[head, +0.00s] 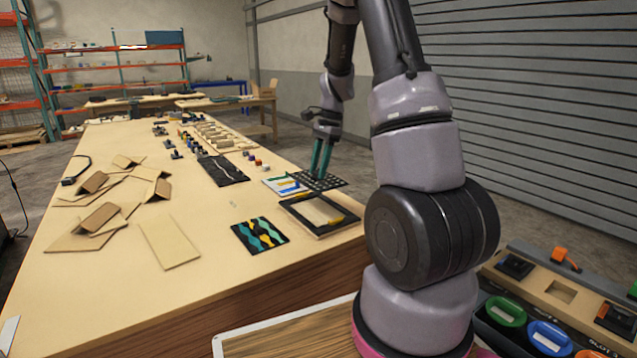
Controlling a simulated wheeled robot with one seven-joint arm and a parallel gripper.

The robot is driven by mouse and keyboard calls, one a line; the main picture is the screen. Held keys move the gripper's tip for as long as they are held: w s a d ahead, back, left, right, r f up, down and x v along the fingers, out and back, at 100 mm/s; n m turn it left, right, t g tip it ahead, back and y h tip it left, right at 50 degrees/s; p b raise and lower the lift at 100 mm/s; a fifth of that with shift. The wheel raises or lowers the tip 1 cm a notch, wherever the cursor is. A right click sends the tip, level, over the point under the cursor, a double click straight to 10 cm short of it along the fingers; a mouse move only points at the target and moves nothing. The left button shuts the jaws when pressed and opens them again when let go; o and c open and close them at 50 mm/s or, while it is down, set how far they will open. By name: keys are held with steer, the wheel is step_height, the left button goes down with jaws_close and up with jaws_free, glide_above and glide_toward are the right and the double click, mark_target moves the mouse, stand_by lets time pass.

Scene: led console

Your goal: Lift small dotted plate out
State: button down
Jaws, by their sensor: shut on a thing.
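A small black dotted plate (332,182) lies flat at the right side of the long wooden table. My gripper (318,174) points down with its teal fingers at the plate's middle, shut on it. What exactly is between the fingertips is too small to see. I cannot tell whether the plate touches the surface below or is slightly raised.
A dark frame with a pale inside (292,207) lies just in front of the plate, and a white and blue board (272,186) lies to its left. A black panel with teal and yellow shapes (242,231) is nearer. Cardboard pieces (168,243) lie left. A console with coloured handles (522,328) is front right.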

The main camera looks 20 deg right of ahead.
steer(key=shift+r, duration=1.95)
